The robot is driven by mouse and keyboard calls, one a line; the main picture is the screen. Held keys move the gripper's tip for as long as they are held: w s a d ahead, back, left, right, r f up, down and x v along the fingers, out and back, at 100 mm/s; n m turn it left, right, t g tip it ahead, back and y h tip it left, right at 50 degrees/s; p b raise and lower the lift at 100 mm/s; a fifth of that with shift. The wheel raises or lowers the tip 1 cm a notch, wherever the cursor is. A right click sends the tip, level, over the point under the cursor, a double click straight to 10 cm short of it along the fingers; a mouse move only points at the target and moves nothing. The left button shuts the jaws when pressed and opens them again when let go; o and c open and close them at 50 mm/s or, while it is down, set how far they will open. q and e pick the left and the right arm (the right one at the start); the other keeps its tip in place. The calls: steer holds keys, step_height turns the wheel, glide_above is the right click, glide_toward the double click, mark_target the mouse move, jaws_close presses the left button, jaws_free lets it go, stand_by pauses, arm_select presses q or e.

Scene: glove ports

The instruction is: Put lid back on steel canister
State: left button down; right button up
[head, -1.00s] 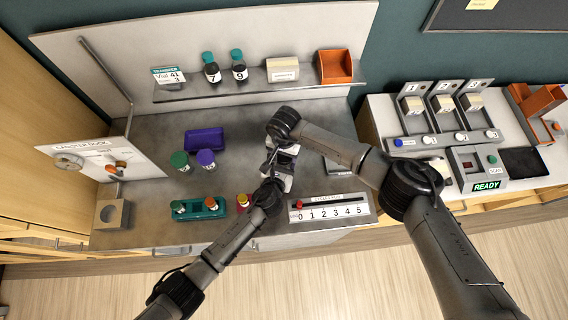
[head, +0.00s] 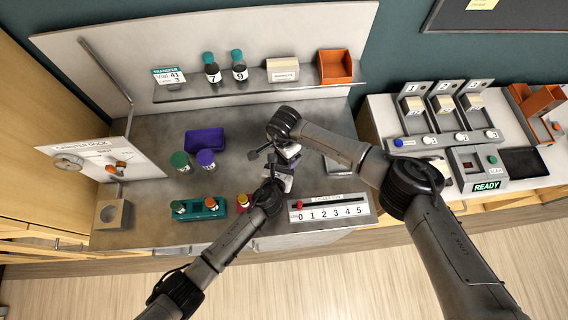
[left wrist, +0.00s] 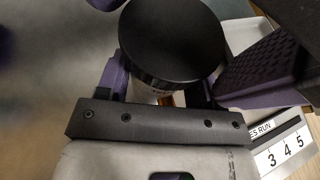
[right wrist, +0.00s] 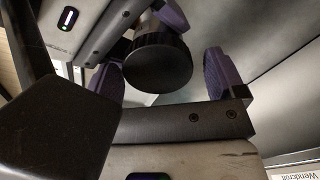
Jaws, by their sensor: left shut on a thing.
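A round black lid (left wrist: 172,42) with a ribbed edge sits on top of a pale canister (left wrist: 139,92) in the left wrist view. Most of the canister is hidden below the lid, and I cannot tell whether the lid is fully seated. My left gripper (left wrist: 158,84) is shut on the canister, with one purple finger on each side just under the lid. In the right wrist view the black lid (right wrist: 158,62) shows between the spread fingers of my right gripper (right wrist: 162,76). A gap separates the lid from the right-hand finger. In the head view the two grippers hide the canister.
A slider panel (head: 330,209) stands close to the right of the grippers. The grey bench is clear around x-centre left.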

steer(key=shift+s, duration=0.1)
steer(key=shift+d+r, duration=0.1)
steer(key=shift+r, duration=2.1)
